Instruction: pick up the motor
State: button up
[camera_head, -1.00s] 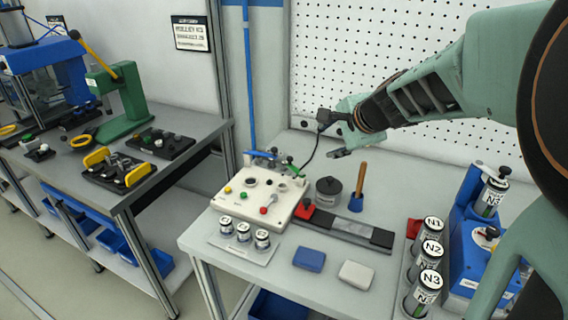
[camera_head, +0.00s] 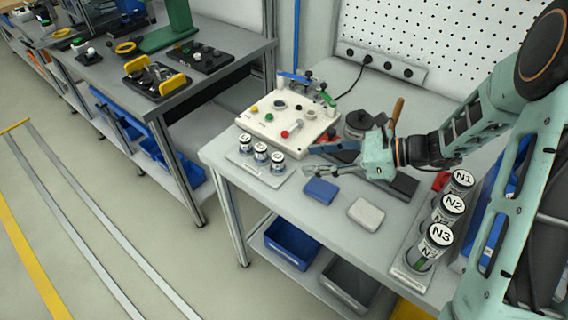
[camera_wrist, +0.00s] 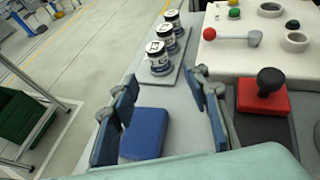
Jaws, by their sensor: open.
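No part is plainly marked as the motor. Three small silver cylinders with dark bands and white tops stand on a flat plate at the bench's front left, the middle one here (camera_head: 261,153); they also show beyond my fingertips in the wrist view (camera_wrist: 168,35). Three taller cylinders marked N1, N2 (camera_head: 447,208) and N3 (camera_head: 432,246) stand upright in a holder at the right. My gripper (camera_head: 312,160) is open and empty, low over the bench, pointing left toward the small cylinders. In the wrist view its fingers (camera_wrist: 165,84) are spread, apart from the cylinders.
A blue block (camera_head: 320,191) lies below my fingers, a white block (camera_head: 366,213) beside it. A white panel with knobs (camera_head: 270,125) stands behind the small cylinders. A red block with a black knob (camera_wrist: 262,98) is right of my fingers. A dark round canister (camera_head: 360,122) stands behind.

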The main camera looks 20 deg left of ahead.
aim_at(277, 159)
jog(key=x, duration=0.5)
jog(key=shift+s, duration=0.1)
jog(key=shift+r+x, duration=0.15)
jog(key=shift+x, duration=1.2)
jog(key=shift+r+x, duration=0.1)
jog(key=shift+x, duration=1.3)
jog(key=shift+a, duration=0.1)
jog(key=shift+c, duration=0.2)
grip_shut()
jog(key=shift+r, duration=0.1)
